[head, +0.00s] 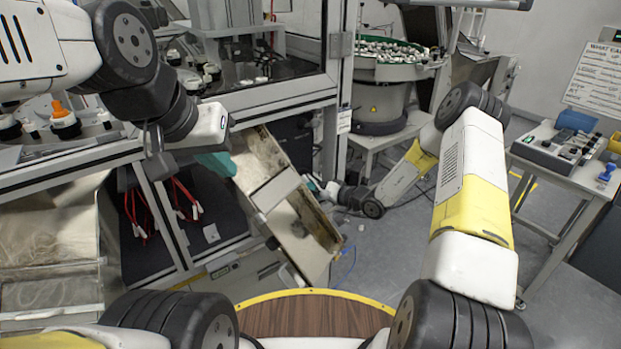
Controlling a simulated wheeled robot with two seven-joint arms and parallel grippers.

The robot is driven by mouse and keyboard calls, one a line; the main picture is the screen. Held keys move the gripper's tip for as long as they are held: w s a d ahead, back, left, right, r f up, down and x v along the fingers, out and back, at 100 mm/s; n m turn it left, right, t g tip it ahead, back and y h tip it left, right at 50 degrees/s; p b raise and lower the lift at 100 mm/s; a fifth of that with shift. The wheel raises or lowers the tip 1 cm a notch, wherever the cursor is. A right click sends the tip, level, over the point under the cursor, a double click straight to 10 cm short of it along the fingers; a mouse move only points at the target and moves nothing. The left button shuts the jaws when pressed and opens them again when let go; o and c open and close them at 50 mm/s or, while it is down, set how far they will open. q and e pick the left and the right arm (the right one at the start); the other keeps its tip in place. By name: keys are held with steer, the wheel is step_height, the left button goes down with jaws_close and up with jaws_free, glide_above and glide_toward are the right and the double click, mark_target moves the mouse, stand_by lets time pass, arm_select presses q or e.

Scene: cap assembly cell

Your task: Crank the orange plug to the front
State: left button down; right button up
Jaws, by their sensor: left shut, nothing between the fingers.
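The orange plug (59,108) stands upright on a round white and black fitting (66,125) on the bench deck at the left. My left gripper (156,168) hangs to the right of the plug, at the front edge of the deck. It is shut and empty, clear of the plug. My right arm reaches away to the back, and its gripper (318,186) is small beside the tilted metal bin. I cannot make out its fingers.
More round fittings stand on the left deck. A tilted open metal bin (306,228) juts out below the glazed cabinet. Red cables (187,197) hang under the deck. A bowl feeder (378,92) stands behind, and a control box (556,148) sits on the right table.

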steer(key=c, duration=1.4)
steer(key=m+y, duration=0.1)
steer(key=m, duration=0.2)
steer(key=shift+d+f+y, duration=0.1)
steer(key=shift+f+y, duration=0.05)
steer(key=shift+y, duration=0.15)
steer(key=m, duration=0.2)
steer(key=m+y, duration=0.1)
steer(key=m, duration=0.1)
steer(key=shift+f+t+y, duration=0.1)
steer(key=shift+t+y, duration=0.2)
steer(key=m+t+y, duration=0.1)
steer(key=m, duration=0.3)
steer(key=shift+f+m, duration=0.1)
steer(key=shift+m, duration=0.2)
steer(key=shift+m+t+y, duration=0.3)
steer(key=shift+m+t, duration=0.5)
steer(key=shift+m, duration=1.4)
